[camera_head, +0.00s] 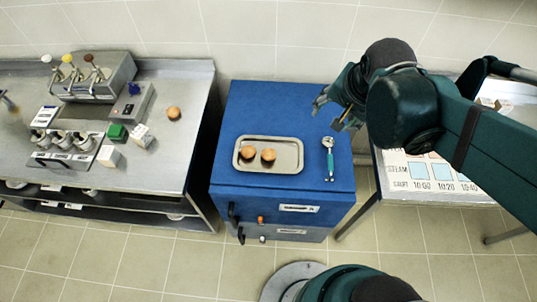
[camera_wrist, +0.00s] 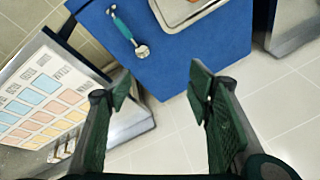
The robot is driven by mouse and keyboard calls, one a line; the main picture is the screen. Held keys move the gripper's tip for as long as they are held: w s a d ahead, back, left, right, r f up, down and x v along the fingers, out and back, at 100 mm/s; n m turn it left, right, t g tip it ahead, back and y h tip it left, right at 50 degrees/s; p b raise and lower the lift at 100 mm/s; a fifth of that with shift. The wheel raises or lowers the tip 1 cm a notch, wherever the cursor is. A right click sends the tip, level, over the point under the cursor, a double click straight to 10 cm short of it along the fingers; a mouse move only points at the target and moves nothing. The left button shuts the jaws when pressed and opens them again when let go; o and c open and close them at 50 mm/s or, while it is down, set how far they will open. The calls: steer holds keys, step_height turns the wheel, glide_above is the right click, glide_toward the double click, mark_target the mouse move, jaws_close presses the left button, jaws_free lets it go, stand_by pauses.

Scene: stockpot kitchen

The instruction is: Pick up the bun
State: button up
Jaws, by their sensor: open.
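Two round brown buns sit side by side on a steel tray (camera_head: 285,143) on top of the blue cabinet: the left bun (camera_head: 248,153) and the right bun (camera_head: 268,155). A third bun (camera_head: 173,113) sits alone on the steel counter at the left. My gripper (camera_head: 329,113) is open and empty, above the back right of the cabinet, right of the tray and apart from it. In the wrist view my gripper (camera_wrist: 160,88) has its fingers spread, with blue cabinet edge and floor between them. The tray (camera_wrist: 178,20) is cut off at the top there.
A scoop with a green handle (camera_head: 330,160) lies on the cabinet (camera_head: 225,180) right of the tray. A chart table (camera_head: 400,187) stands at the right.

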steer(key=w+a+f+m+g, duration=0.35)
steer(key=a+f+m, duration=0.25)
steer(key=a+f, duration=0.25)
steer(key=m+g+b, duration=0.1)
steer(key=m, duration=0.5)
glide_toward(268, 152)
steer(key=shift+w+d+f+h, duration=0.2)
steer(key=shift+w+f+h, duration=0.05)
steer(key=shift+f+h, duration=0.2)
steer(key=shift+s+a+f+m, duration=0.1)
steer(key=shift+a+f+m, duration=0.25)
steer(key=shift+f, duration=0.2)
steer(key=shift+f, duration=0.1)
steer(key=shift+f, duration=1.2)
steer(key=shift+b, duration=0.3)
steer(key=shift+a+f+b, duration=0.2)
steer(key=shift+f+b, duration=0.1)
steer(key=shift+f, duration=2.3)
steer(key=c, duration=1)
